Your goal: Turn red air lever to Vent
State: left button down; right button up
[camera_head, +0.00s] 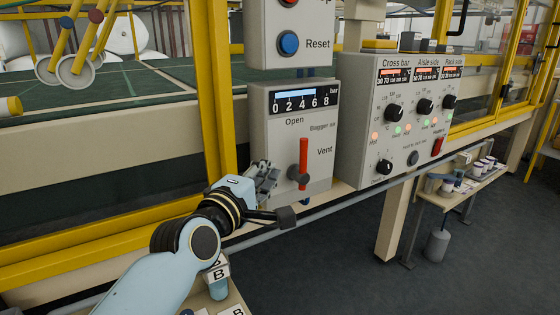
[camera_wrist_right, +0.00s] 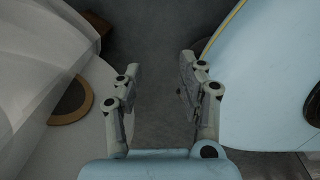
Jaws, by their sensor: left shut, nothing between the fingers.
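The red air lever (camera_head: 303,157) is on the front of a grey box with a bar gauge (camera_head: 305,101). It stands upright from its grey hub, its tip below the word Open; the word Vent is to its right. My left gripper (camera_head: 267,177) is just left of the lever's hub, shut and empty. It appears apart from the lever, though the exact gap in depth is hard to tell. My right gripper (camera_wrist_right: 160,72) shows only in the right wrist view. Its fingers are apart with nothing between them.
A heater panel (camera_head: 411,110) with black knobs is right of the lever box. A box with a blue Reset button (camera_head: 289,43) is above. A yellow frame post (camera_head: 212,90) stands left. A small shelf with cups (camera_head: 468,180) is at right. Dark floor is open below.

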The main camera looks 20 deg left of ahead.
pick_arm(q)
jog(key=b, duration=0.1)
send_near(286, 154)
jog(key=w, duration=0.1)
jog(key=w+d+r, duration=0.1)
jog(key=w, duration=0.1)
jog(key=w+d, duration=0.1)
jog(key=shift+w+r, duration=0.3)
jog(key=shift+w, duration=0.1)
jog(key=shift+w+b, duration=0.3)
jog(key=shift+w, duration=0.3)
jog(key=shift+r, duration=0.1)
pick_arm(e)
jog(key=shift+w+d+f, duration=0.3)
jog(key=shift+w+d, duration=0.1)
jog(key=shift+w, duration=0.1)
jog(key=shift+w+d+f, duration=0.3)
jog(key=shift+w+d, duration=0.1)
jog(key=shift+w, duration=0.1)
jog(key=shift+s, duration=0.1)
